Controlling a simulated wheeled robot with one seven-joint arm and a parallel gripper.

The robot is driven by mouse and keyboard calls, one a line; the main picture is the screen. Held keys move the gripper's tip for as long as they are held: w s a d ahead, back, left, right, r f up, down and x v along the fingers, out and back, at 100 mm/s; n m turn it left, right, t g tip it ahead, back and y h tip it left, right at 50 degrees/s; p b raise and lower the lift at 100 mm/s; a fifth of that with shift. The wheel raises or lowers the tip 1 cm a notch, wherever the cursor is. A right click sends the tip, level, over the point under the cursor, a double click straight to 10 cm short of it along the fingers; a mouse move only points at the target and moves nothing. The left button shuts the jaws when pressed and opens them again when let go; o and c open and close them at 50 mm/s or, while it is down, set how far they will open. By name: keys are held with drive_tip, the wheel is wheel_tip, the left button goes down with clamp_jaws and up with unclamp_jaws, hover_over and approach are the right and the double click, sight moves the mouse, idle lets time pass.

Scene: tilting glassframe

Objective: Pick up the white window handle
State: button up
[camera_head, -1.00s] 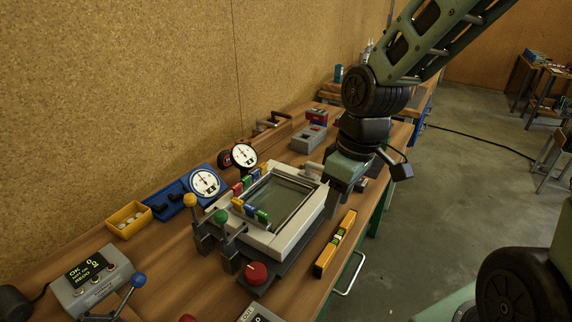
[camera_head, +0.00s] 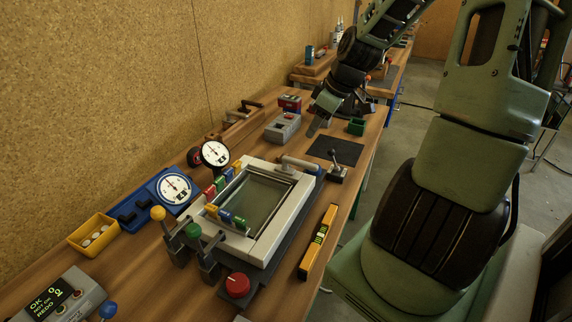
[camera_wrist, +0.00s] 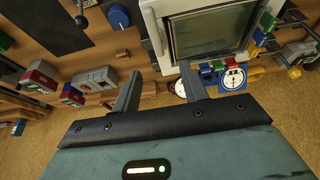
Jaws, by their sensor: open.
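The white window handle (camera_head: 299,163) appears as a pale lever at the far edge of the white window frame (camera_head: 274,232) in the head view. The frame, with dark glass, lies tilted on a dark stand on the bench. My gripper (camera_head: 317,126) is beyond the frame, above the bench near a grey box, apart from the handle. In the wrist view my gripper (camera_wrist: 158,78) has its two fingers spread with nothing between them.
A yellow level (camera_head: 318,242) lies right of the frame. Dial gauges (camera_head: 214,153), coloured clamps and ball-topped levers (camera_head: 158,214) crowd its left and near sides. A grey box (camera_head: 282,127) stands near my gripper. A dark mat (camera_head: 336,150) lies mostly bare beyond the frame.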

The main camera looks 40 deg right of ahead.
approach(295, 159)
drive_tip(key=x, duration=0.4)
drive_tip(key=shift+s+a+f+b, duration=0.2)
drive_tip(key=shift+a+f+b, duration=0.1)
drive_tip(key=shift+a+f, duration=0.15)
drive_tip(key=shift+w+d+p+x, duration=0.15)
drive_tip(key=shift+p+x, duration=0.15)
drive_tip(key=shift+x, duration=0.75)
drive_tip(key=shift+w+d+p+x, duration=0.1)
drive_tip(key=shift+p+x, duration=0.15)
drive_tip(key=shift+x, duration=0.8)
drive_tip(key=shift+w+d+p+x, duration=0.15)
drive_tip(key=shift+p+x, duration=0.15)
drive_tip(key=shift+x, duration=0.8)
drive_tip(key=shift+s+a+r, duration=0.1)
clamp_jaws()
